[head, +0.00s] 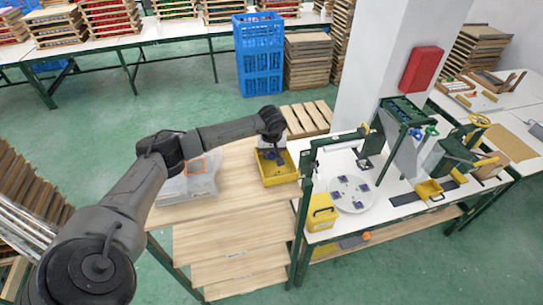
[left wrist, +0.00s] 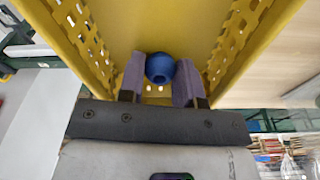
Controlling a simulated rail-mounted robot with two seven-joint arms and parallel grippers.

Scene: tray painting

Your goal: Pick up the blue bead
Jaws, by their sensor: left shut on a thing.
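The blue bead (left wrist: 160,67) is round and sits between the two purple-grey fingers of my left gripper (left wrist: 159,80) in the left wrist view. The gripper is shut on it. The yellow bin (left wrist: 130,25) with perforated side walls surrounds the fingers and the bead. In the head view my left gripper (head: 270,150) points down into the yellow bin (head: 284,178), which stands on the wooden table. The bead cannot be made out in the head view, behind or under the gripper. My right gripper is not in view.
A clear plastic-wrapped box (head: 190,188) stands left of the bin, near my arm. To the right, a white workbench holds a round plate (head: 350,194) with purple pieces, a small yellow box (head: 321,213) and green frames. The wooden tabletop (head: 232,218) in front of the bin is clear.

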